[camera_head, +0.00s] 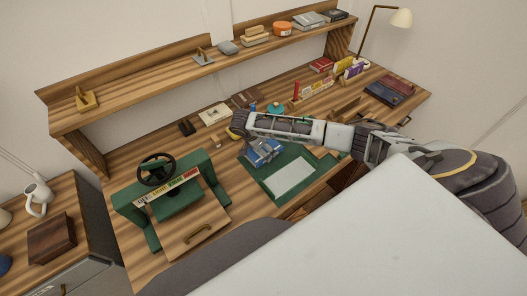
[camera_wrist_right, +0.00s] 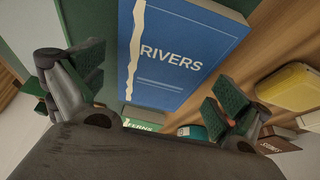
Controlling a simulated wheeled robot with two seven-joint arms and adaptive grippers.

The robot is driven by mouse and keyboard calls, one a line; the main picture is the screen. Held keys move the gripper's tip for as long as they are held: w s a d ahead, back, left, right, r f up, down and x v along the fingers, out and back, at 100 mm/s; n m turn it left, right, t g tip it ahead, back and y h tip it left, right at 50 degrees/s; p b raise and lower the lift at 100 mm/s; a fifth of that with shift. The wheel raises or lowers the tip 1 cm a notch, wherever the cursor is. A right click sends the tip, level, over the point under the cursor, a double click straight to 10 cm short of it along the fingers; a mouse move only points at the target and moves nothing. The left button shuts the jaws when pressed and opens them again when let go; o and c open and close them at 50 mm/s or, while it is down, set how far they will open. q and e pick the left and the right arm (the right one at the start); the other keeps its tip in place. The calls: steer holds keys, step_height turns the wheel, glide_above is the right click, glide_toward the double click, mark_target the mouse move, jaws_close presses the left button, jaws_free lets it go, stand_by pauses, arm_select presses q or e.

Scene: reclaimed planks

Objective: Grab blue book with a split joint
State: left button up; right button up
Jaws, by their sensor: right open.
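A blue book (camera_head: 263,153) lies on the green desk mat (camera_head: 268,182), partly covered by my right gripper and arm in the head view. In the right wrist view the blue book (camera_wrist_right: 180,50) shows the word "RIVERS" and a pale ragged strip along one long edge. My right gripper (camera_wrist_right: 160,88) is open, with the book between and beyond its two green-padded fingers; nothing is held. In the head view my right gripper (camera_head: 240,122) hovers over the desk by the book. Contact cannot be told. My left gripper is not in view.
A steering wheel (camera_head: 157,168) on a green stand is left of the mat. A shelf (camera_head: 190,72) runs along the back. A yellow object (camera_wrist_right: 290,88) and a green "FERNS" book (camera_wrist_right: 143,116) are near the gripper.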

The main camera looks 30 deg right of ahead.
steer(key=shift+d+f, duration=0.2)
steer(key=shift+f, duration=0.35)
steer(key=c, duration=1)
steer(key=shift+c, duration=0.2)
steer(key=shift+r, duration=0.2)
step_height(320, 180, up, 10)
steer(key=shift+f, duration=0.15)
